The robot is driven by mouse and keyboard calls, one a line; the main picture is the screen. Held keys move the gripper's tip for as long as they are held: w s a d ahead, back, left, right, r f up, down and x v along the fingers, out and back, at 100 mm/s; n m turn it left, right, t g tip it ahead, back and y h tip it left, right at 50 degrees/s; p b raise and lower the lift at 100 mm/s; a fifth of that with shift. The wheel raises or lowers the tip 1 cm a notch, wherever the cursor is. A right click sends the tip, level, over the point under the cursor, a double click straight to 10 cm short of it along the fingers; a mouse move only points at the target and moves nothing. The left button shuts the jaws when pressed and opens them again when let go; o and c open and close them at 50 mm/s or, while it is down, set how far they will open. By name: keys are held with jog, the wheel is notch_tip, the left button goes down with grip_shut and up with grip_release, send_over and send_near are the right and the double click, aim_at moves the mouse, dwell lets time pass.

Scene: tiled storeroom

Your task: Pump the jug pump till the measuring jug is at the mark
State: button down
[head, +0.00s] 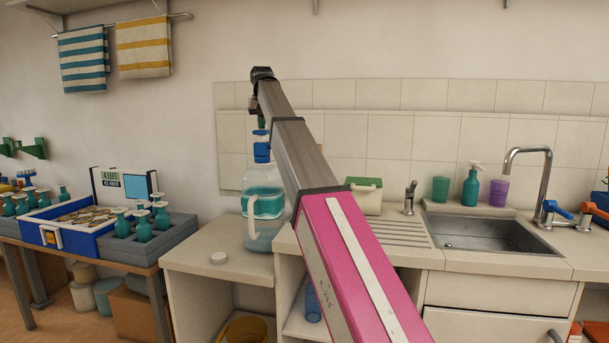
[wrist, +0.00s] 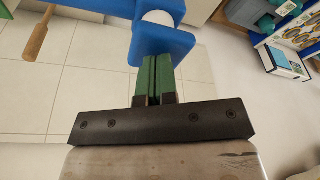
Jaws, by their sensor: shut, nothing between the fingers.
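The jug pump (head: 262,146) is blue and stands on top of a large clear jug (head: 233,172) on the left counter. In the wrist view its blue head (wrist: 158,40) has a pale round part, and a blue arm reaches left. My gripper (head: 262,123) is directly above the pump in the head view. In the wrist view my gripper (wrist: 155,58) has its green fingers together and empty, with the tips at the blue head; I cannot tell whether they touch.
A crate of teal bottles (head: 150,235) stands at left. My arm crosses the middle and hides part of the counter.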

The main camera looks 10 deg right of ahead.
jog(key=shift+f, duration=0.75)
dwell(0.6)
jog(key=shift+r, duration=0.85)
jog(key=shift+r, duration=3.05)
